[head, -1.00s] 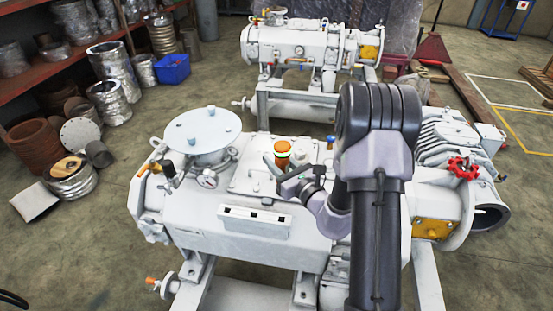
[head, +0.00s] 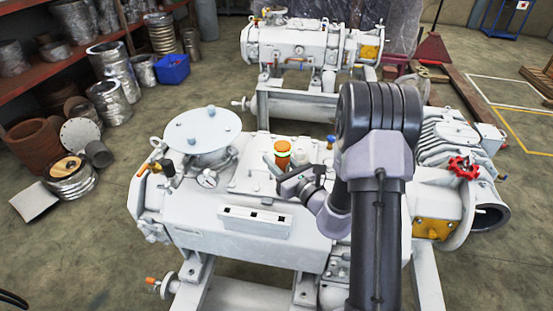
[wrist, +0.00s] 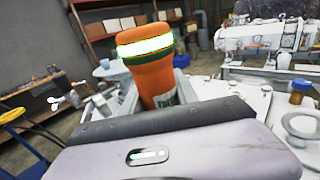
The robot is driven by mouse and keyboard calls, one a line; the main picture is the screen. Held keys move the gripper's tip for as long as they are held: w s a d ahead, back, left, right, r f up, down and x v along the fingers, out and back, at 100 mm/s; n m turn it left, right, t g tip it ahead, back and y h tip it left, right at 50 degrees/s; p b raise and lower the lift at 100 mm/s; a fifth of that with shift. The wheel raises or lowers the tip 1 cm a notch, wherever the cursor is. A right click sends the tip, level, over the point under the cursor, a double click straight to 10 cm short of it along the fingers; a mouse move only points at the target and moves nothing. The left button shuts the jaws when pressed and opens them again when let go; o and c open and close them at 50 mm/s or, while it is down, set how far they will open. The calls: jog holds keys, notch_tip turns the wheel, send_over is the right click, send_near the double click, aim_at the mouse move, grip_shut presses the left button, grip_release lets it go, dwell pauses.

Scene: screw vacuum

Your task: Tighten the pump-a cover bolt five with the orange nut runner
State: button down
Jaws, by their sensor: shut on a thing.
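The orange nut runner (head: 282,153) stands upright over the cover plate (head: 245,180) on top of the near white pump (head: 200,217). A lit green-white band rings its upper part, clear in the wrist view (wrist: 155,78). My gripper (head: 287,175) is shut on the nut runner from its right side. I cannot tell whether the tool's tip touches a bolt. The bolt under it is hidden.
A round flange with blue bolts (head: 200,130) and a pressure gauge (head: 207,179) stand left of the tool. A red valve wheel (head: 464,167) is at the right. A second pump (head: 300,45) stands behind. Shelves with metal parts line the left.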

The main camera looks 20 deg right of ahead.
jog(key=shift+f+b, duration=0.5)
jog(key=shift+f, duration=0.05)
jog(key=shift+r, duration=0.15)
jog(key=c, duration=1.6)
grip_release()
grip_shut()
